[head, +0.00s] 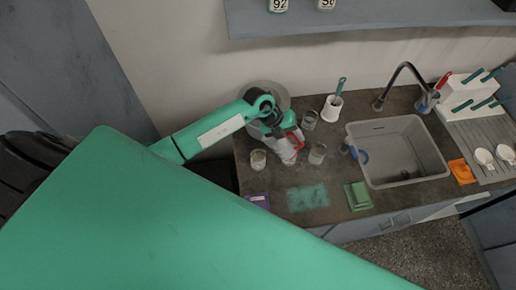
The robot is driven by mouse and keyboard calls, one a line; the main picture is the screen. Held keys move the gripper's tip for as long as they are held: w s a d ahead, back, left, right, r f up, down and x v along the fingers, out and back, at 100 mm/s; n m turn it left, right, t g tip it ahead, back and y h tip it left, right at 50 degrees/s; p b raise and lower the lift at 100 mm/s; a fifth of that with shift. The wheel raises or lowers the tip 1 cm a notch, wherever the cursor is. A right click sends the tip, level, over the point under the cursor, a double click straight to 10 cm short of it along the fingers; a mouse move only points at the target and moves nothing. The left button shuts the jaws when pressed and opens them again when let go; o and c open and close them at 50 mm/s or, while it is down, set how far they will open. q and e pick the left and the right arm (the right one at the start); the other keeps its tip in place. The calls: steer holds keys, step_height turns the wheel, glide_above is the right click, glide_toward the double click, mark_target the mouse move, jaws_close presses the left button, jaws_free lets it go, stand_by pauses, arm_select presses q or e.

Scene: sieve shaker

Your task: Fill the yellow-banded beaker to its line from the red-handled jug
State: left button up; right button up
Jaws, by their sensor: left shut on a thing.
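My left gripper (287,133) is shut on the red-handled jug (288,154), whose red handle shows beside the fingers. The jug is over the dark counter and looks tilted; its contents cannot be made out. A glass beaker (258,159) with a yellowish tint stands just left of the jug and looks like the yellow-banded one, though its band and line are too small to tell. Two other glass beakers stand right of the jug, one nearer (317,154) and one farther back (310,120). My right gripper is not in view.
A grey sink (400,150) with a tap (400,75) is to the right, with a blue-handled item (360,155) at its left edge. A teal mat (308,197), green cloths (358,196) and a white holder (332,108) lie around. My green arm hides the lower left.

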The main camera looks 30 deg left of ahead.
arm_select(q)
steer(key=shift+s+a+h, duration=0.1)
steer(key=shift+a+h, duration=0.2)
steer(key=shift+a, duration=0.05)
steer(key=a+h+b, duration=0.1)
steer(key=b, duration=0.2)
steer(key=shift+s+f+t, duration=0.1)
steer(key=shift+f+t, duration=0.25)
steer(key=shift+t, duration=0.05)
steer(key=shift+r, duration=0.4)
steer(key=shift+h, duration=0.3)
steer(key=shift+a+f+b, duration=0.1)
steer(key=shift+a+b, duration=0.05)
steer(key=shift+b, duration=0.35)
steer(key=shift+s+a+h+b, duration=0.15)
steer(key=shift+h+b, duration=0.35)
steer(key=shift+b, duration=0.2)
steer(key=shift+s+a+f+t+h+b, duration=0.1)
steer(key=shift+a+t+h+b, duration=0.25)
steer(key=shift+b, duration=1)
stand_by(1.1)
